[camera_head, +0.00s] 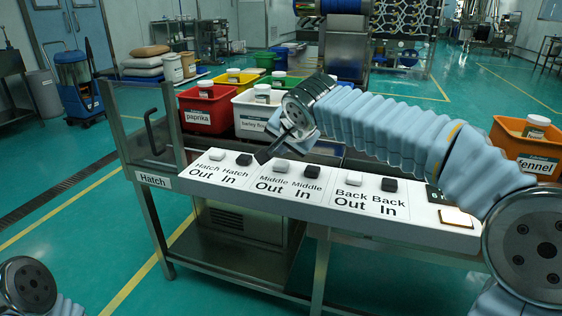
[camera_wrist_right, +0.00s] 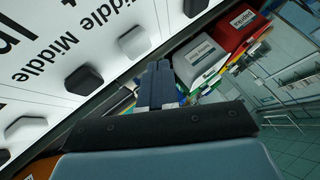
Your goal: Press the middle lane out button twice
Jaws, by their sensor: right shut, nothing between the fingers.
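The white Middle Out button (camera_head: 281,165) sits on the white panel above its "Middle Out" label, left of the black Middle In button (camera_head: 304,170). In the right wrist view, the Middle Out button (camera_wrist_right: 133,42) lies just left of the fingertips, and the Middle In button (camera_wrist_right: 84,80) is farther left. My right gripper (camera_head: 262,157) is shut and empty, its dark fingertips between the Hatch In button and the Middle Out button. Its shut fingers also show in the right wrist view (camera_wrist_right: 159,66), apart from the button there. Their exact height above the panel is unclear. My left gripper is out of view.
The Hatch Out button (camera_head: 217,154) and Hatch In button (camera_head: 244,159) are on the left; the Back Out button (camera_head: 354,180) and Back In button (camera_head: 389,185) are on the right. Bins, including a red paprika bin (camera_head: 208,108) and an orange fennel bin (camera_head: 524,147), stand behind the panel.

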